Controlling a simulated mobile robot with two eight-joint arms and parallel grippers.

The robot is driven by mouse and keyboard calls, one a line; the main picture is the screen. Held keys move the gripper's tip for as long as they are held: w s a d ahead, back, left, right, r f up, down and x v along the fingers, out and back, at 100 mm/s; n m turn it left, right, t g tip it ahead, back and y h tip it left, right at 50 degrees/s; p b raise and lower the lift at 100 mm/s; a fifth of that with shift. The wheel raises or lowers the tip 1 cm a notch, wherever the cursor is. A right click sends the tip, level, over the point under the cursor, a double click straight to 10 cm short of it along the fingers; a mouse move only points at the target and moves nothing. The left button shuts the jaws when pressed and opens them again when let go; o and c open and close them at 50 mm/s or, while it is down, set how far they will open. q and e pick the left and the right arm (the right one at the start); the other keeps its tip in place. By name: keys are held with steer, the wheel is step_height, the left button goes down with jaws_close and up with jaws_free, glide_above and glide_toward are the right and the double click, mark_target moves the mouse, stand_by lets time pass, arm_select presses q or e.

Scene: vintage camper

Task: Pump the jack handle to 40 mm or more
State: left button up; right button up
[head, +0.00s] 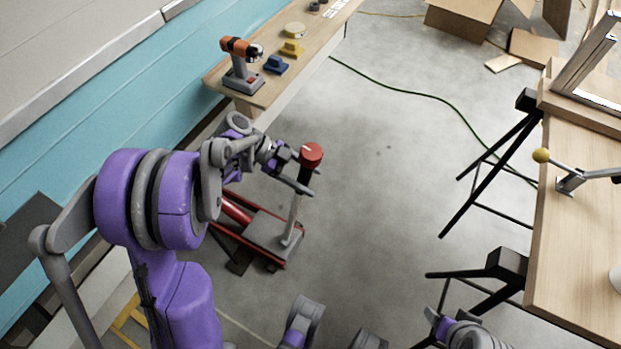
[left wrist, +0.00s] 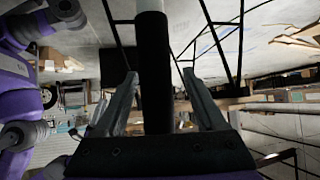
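The red floor jack (head: 270,237) stands on the concrete floor beside the wooden bench. Its grey handle (head: 295,212) rises nearly upright and has a red top. My left gripper (head: 308,183) is at the upper handle, just below the red top. In the left wrist view, the handle (left wrist: 154,75) shows as a dark bar with a pale end, running between the two fingers (left wrist: 160,90). Gaps show beside the bar, so the fingers are open around it. Part of the jack is hidden behind my left arm. My right gripper's fingers are not seen.
A wooden bench (head: 285,80) along the turquoise wall holds an orange-and-grey tool (head: 241,65) and blue and yellow blocks. A wooden worktable (head: 575,240) on black trestles stands at right. A green cable (head: 420,97) crosses the floor. The middle floor is clear.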

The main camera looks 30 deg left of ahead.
arm_select(q)
steer(key=shift+d, duration=0.2)
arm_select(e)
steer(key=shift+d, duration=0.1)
arm_select(q)
steer(key=p+v, duration=0.2)
steer(key=v, duration=0.8)
steer(key=shift+a+r, duration=0.25)
steer(key=shift+a, duration=0.1)
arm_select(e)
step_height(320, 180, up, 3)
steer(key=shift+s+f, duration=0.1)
